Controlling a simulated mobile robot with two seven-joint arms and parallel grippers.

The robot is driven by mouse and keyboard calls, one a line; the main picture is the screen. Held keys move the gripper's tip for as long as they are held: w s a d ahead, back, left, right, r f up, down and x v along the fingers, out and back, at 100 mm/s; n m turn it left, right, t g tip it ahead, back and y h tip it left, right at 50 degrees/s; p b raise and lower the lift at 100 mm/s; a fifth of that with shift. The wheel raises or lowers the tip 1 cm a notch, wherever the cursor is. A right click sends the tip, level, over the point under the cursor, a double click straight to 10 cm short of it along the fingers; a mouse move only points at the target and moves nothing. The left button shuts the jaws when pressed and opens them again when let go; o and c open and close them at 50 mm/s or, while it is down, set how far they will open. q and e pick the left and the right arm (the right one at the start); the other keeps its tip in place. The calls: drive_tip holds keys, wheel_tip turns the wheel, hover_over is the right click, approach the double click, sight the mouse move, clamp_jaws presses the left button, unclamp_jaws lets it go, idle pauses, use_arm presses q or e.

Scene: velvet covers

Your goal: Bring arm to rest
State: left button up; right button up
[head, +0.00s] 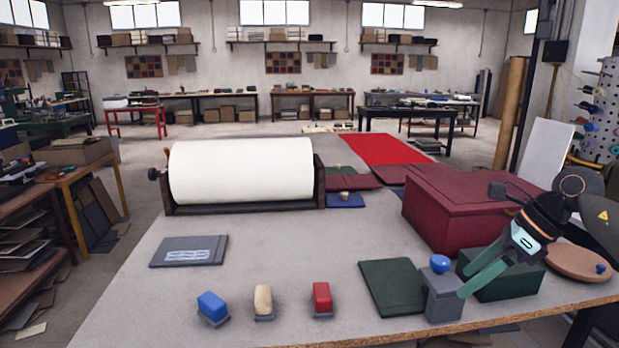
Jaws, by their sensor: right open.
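My right gripper (472,272) comes in from the right in the head view. Its green fingers are spread apart and point down and to the left, close to a grey block (443,300) with a blue ball (440,263) on top. Nothing is seen held between the fingers. From this view I cannot tell whether a finger touches the block. A dark green box (512,284) lies behind the fingers and is partly hidden by them. My left gripper is not in view.
A red box (455,212) stands close behind the right gripper. A dark green flat cover (391,288) lies left of the grey block. Blue, cream and red blocks line the front of the table (270,240). A large white roll (242,170) stands behind. The table's middle is clear.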

drive_tip(key=s+a+f+m+t+y, duration=0.1)
drive_tip(key=a+f+m+t+y, duration=0.2)
drive_tip(key=a, duration=0.5)
drive_tip(key=s+a+f+m+y, duration=0.1)
drive_tip(key=a+f+m+y, duration=0.2)
drive_tip(key=a+m+y, duration=0.4)
drive_tip(key=s+a+f+m+t+y, duration=0.1)
drive_tip(key=a+f+m+t+y, duration=0.15)
drive_tip(key=a, duration=0.65)
drive_tip(key=s+d+f+m+t+h, duration=0.2)
drive_tip(key=d+f+m+t+h, duration=0.15)
drive_tip(key=f+m+h, duration=0.55)
drive_tip(key=s+d+f+m+t+h, duration=0.2)
drive_tip(key=s+d+f+m+t, duration=0.3)
drive_tip(key=m, duration=0.8)
drive_tip(key=s+d+f+m+g+h, duration=0.1)
drive_tip(key=s+f+m+g+h, duration=0.4)
drive_tip(key=s+f+m, duration=0.5)
drive_tip(key=s+f+g, duration=0.2)
drive_tip(key=s+f, duration=0.2)
drive_tip(key=f, duration=0.2)
drive_tip(key=shift+s+d+f+g+p, duration=0.3)
drive_tip(key=shift+s, duration=0.05)
